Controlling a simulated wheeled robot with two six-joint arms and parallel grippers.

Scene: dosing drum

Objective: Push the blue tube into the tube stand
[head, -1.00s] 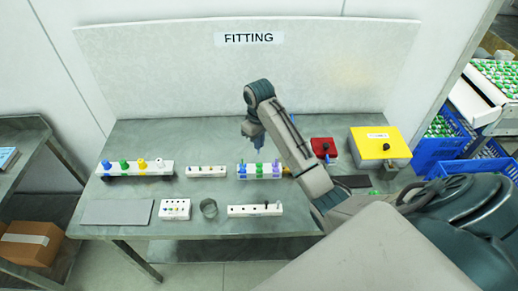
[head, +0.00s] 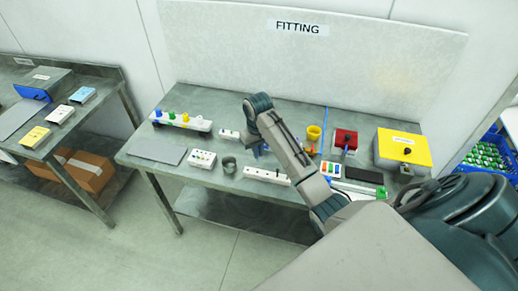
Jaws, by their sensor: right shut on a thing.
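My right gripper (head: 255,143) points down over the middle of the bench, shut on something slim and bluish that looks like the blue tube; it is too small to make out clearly. The tube stand is mostly hidden behind my right gripper and forearm. I cannot tell whether the tube touches the stand or is in a hole. My left gripper is not in view.
A rack with coloured caps (head: 183,122) and a grey mat (head: 157,148) lie left. A white peg block (head: 202,158), grey ring (head: 229,165) and long white strip (head: 267,175) stand in front. A yellow cup (head: 313,133), red box (head: 345,138) and yellow-topped box (head: 403,146) are right.

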